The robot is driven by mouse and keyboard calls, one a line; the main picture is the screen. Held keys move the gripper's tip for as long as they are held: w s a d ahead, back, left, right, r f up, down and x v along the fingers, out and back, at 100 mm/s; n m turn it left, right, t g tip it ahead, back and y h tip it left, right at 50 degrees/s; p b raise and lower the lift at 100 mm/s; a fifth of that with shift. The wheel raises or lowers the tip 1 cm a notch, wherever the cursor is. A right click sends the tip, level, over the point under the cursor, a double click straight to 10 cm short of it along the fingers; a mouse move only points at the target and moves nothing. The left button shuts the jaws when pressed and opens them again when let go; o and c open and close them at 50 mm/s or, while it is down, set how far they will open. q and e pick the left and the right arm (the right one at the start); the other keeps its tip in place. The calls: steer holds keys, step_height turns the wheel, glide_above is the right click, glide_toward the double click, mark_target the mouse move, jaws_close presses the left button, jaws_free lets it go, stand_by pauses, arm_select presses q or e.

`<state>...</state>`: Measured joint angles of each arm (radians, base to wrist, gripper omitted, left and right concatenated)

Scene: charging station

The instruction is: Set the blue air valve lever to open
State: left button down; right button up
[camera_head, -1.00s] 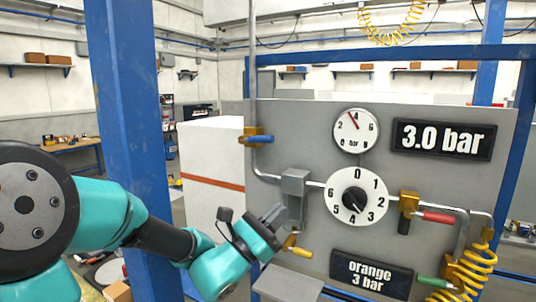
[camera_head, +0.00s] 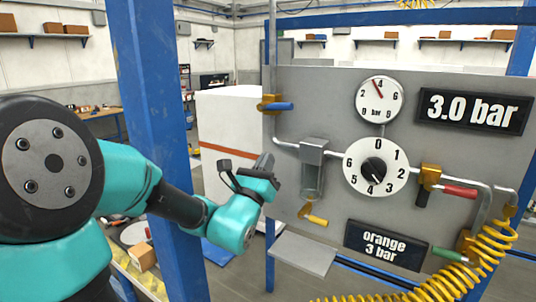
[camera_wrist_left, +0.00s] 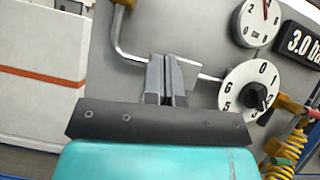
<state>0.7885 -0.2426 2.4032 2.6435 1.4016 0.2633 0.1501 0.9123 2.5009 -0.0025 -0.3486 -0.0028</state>
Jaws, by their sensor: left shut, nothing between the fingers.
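The blue air valve lever (camera_head: 281,106) points sideways to the right from its brass valve body (camera_head: 268,103) on the vertical grey pipe, so it lies across that pipe. My left gripper (camera_head: 265,160) is below the lever, left of the grey filter unit, apart from the lever. Its fingers are shut and hold nothing. In the left wrist view the shut fingers (camera_wrist_left: 168,62) point up toward the panel. A brass part (camera_wrist_left: 124,4) shows at the top edge there; the blue lever is out of that view. My right gripper is not seen.
The grey filter unit (camera_head: 313,168) with a yellow lever (camera_head: 315,219) sits close right of my left gripper. A dial (camera_head: 376,168), a gauge (camera_head: 379,100), a red lever (camera_head: 459,192) and a green lever (camera_head: 449,254) are further right. A blue post (camera_head: 150,120) stands beside my left arm.

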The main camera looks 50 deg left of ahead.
mark_target(280, 107)
arm_select(q)
steer(key=w+a+r, duration=0.3)
steer(key=w+r, duration=0.4)
steer(key=r, duration=0.1)
steer(key=shift+a+r, duration=0.15)
steer(key=shift+r, duration=0.15)
stand_by(0.3)
